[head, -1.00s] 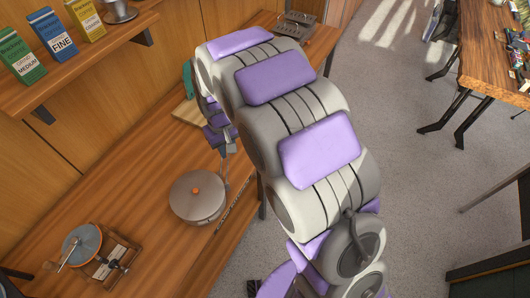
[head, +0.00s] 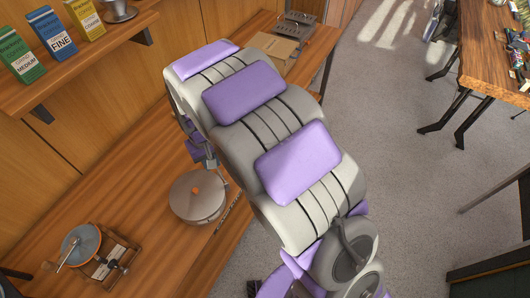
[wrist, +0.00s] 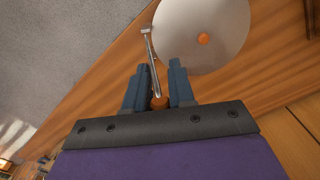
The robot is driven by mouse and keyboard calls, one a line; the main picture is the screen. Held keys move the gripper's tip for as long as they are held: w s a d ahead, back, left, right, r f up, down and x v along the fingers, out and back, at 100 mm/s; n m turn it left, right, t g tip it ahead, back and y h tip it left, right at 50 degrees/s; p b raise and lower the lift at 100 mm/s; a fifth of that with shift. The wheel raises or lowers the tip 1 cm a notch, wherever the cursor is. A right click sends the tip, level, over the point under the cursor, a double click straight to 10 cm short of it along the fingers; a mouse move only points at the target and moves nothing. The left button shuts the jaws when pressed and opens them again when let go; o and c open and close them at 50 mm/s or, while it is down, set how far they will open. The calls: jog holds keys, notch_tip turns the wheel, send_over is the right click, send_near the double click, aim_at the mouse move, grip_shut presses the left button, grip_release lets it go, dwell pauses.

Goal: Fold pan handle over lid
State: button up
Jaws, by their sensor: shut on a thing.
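The pan (head: 190,214) stands on the wooden counter in the head view, with its round grey lid (head: 182,198) and orange knob (head: 195,190) on top. In the wrist view the lid (wrist: 185,30) fills the top right. The thin metal pan handle (wrist: 151,55) runs from beside the lid's left edge down between my fingers and ends in an orange-brown tip (wrist: 159,102). My gripper (wrist: 160,68) is shut on the handle near that end. The handle lies beside the lid, not across its middle. In the head view my arm hides most of the gripper.
A coffee grinding kit (head: 90,250) with a blue-grey round dish is on the counter's near left. A shelf (head: 75,55) with coffee bags overhangs the counter. A cardboard box (head: 268,50) and a metal rack (head: 297,25) are at the far end. Counter between kit and pan is clear.

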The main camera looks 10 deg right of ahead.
jog(key=shift+o, duration=1)
jog(key=shift+s+a+f, duration=0.2)
jog(key=shift+s+a, duration=0.1)
jog(key=shift+a, duration=0.15)
jog(key=shift+s+a+f, duration=0.15)
jog(key=shift+s+a, duration=0.1)
jog(key=shift+a, duration=0.15)
jog(key=shift+o, duration=0.6)
jog(key=shift+s+a+f, duration=0.1)
jog(key=shift+s+a, duration=0.1)
jog(key=shift+a, duration=0.3)
jog(key=shift+s+a+f, duration=0.1)
jog(key=shift+s+a, duration=0.1)
jog(key=shift+a, duration=0.3)
jog(key=o, duration=0.5)
jog(key=shift+a, duration=0.25)
jog(key=shift+r, duration=0.1)
notch_tip(320, 180, up, 9)
jog(key=shift+d+f+p, duration=0.1)
jog(key=shift+p, duration=1.05)
